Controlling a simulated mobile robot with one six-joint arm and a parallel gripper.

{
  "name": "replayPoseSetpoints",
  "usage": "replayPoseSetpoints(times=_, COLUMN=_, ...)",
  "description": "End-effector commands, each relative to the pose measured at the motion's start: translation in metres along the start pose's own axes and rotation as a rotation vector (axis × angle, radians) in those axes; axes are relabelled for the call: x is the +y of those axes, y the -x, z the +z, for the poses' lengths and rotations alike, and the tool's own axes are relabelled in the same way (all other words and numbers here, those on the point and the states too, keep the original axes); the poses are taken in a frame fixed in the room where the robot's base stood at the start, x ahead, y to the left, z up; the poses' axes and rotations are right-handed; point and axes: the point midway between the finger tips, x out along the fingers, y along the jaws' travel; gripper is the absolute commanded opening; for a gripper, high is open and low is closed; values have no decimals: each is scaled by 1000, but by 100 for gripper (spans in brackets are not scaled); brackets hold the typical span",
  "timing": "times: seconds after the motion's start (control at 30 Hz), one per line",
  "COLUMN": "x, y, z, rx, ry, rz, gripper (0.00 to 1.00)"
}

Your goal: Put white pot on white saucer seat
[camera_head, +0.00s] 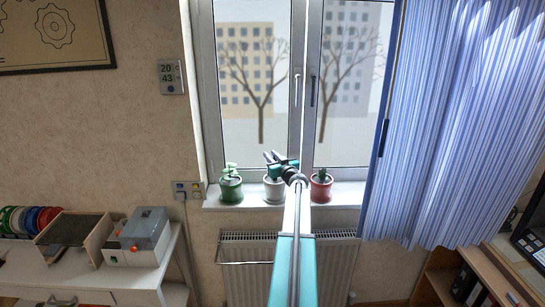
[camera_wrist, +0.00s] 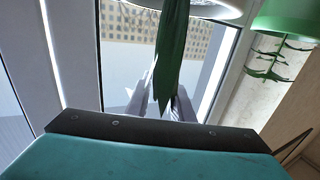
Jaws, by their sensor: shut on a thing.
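The white pot (camera_head: 274,190) is on or just above the window sill, between the green and red pots. In the wrist view its pale rim (camera_wrist: 205,9) is at the top edge, and its dark green leaves (camera_wrist: 171,45) run down between my fingers. My gripper (camera_head: 271,158) is above the pot in the head view; in the wrist view my gripper (camera_wrist: 163,103) is closed around the leaves. I cannot tell whether the pot touches the sill. I cannot make out the white saucer seat.
The green pot (camera_head: 230,190) stands left and the red pot (camera_head: 320,189) right, both close by on the narrow sill (camera_head: 345,194). The window frame (camera_head: 297,100) is behind. A blue striped curtain (camera_head: 450,120) hangs right; a radiator (camera_head: 340,265) is below.

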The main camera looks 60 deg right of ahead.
Motion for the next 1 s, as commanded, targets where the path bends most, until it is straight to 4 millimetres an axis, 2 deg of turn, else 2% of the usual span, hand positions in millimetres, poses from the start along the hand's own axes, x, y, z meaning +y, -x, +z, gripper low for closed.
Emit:
replayPoseSetpoints(times=0.47, x=0, y=0, z=4, rx=1, ry=-1, rz=-1, gripper=0)
replayPoseSetpoints(times=0.5, x=0, y=0, z=6, rx=0, ry=0, rz=0, gripper=26)
replayPoseSetpoints(times=0.6, x=0, y=0, z=6, rx=0, ry=0, rz=0, gripper=40)
replayPoseSetpoints(times=1.0, x=-1, y=0, z=4, rx=0, ry=0, rz=0, gripper=40)
